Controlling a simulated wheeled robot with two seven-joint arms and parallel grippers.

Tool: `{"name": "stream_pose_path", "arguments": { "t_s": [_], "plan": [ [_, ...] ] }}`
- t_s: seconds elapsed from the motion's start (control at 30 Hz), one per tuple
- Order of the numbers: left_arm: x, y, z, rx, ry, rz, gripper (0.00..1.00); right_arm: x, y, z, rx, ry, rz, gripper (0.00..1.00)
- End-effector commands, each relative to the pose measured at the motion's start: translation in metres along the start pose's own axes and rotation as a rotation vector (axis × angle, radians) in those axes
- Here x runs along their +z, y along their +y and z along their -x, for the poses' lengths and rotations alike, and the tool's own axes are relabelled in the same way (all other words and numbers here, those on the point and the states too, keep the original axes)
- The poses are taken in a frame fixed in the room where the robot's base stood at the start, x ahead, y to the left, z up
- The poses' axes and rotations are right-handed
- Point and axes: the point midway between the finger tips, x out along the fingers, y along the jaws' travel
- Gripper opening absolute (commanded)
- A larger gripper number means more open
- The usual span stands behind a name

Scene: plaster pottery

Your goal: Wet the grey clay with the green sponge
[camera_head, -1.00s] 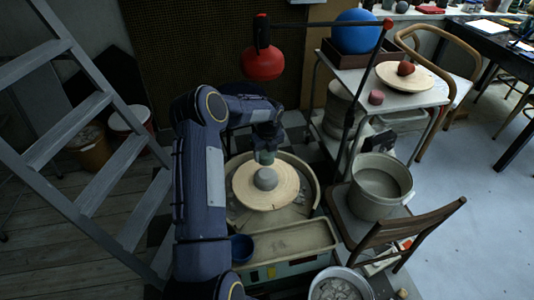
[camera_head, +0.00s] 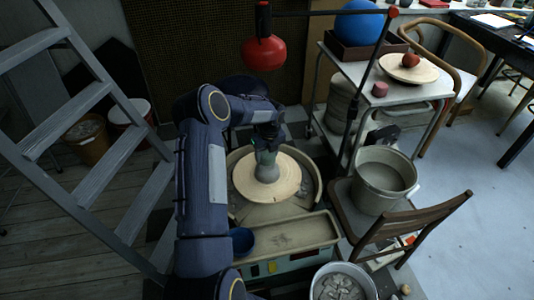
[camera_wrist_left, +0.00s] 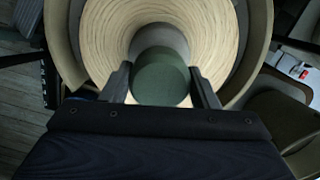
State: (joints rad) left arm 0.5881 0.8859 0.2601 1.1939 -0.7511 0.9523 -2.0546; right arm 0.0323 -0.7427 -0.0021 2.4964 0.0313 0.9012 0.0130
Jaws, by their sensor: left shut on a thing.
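My left gripper (camera_head: 266,149) is over the pottery wheel, pointing down. In the left wrist view its two fingers (camera_wrist_left: 162,88) are closed on the sides of the green sponge (camera_wrist_left: 160,82), which is round and dark green. The sponge also shows in the head view (camera_head: 265,157). The grey clay (camera_head: 267,174) is a small lump in the middle of the pale wooden wheel disc (camera_head: 288,182). In the left wrist view the clay (camera_wrist_left: 160,38) is partly hidden behind the sponge. The sponge is right above the clay; I cannot tell whether they touch. My right gripper is not in view.
A blue bowl (camera_head: 241,242) sits at the left end of the wheel's tray (camera_head: 290,237). A bucket (camera_head: 383,181) stands on a wooden chair (camera_head: 425,222) at right. A red lamp (camera_head: 263,53) hangs behind my arm. A ladder (camera_head: 85,110) stands at left.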

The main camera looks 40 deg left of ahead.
Motion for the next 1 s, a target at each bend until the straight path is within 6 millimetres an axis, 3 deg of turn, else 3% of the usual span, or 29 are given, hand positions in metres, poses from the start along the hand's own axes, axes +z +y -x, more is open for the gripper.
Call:
{"name": "stream_pose_path", "arguments": {
  "t_s": [1.0],
  "plan": [
    [-0.002,0.000,-0.012,0.000,0.000,0.000,0.36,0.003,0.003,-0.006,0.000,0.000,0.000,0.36]
  ]
}}
